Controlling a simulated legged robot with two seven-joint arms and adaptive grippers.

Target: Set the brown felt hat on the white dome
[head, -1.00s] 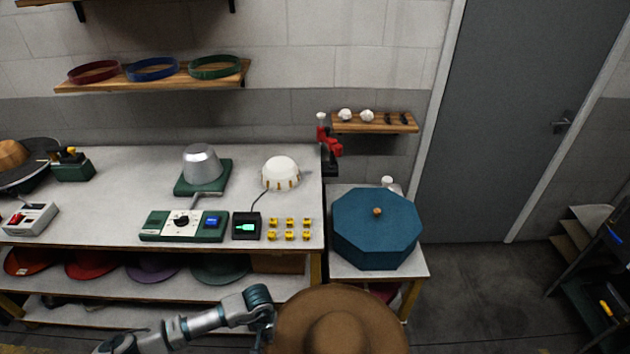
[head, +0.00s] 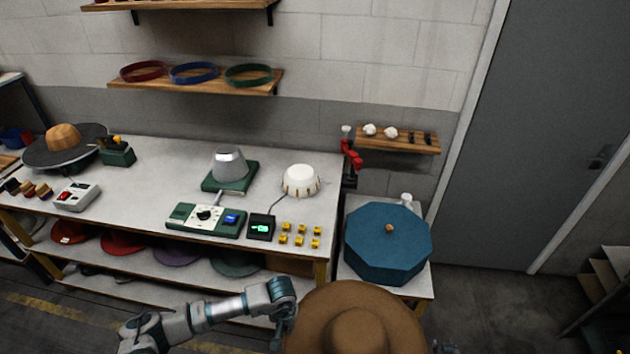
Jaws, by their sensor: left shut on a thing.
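The brown felt hat (head: 355,318) is at the bottom of the head view, crown up, in front of the bench and low in the picture. My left gripper (head: 286,328) is at the hat's left brim and shut on it; its fingertips are mostly hidden. The white dome (head: 300,178), with small wooden pegs around its base, stands bare on the bench top near its right end. The hat is well apart from the dome. A small piece of my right gripper (head: 445,347) shows at the hat's right edge; its fingers cannot be made out.
A silver cone on a green base (head: 229,170), a control box (head: 206,219), a small display (head: 261,227) and several yellow blocks (head: 299,235) lie around the dome. A blue octagonal box (head: 388,243) stands on the side table. A red clamp (head: 352,155) is at the bench's right end.

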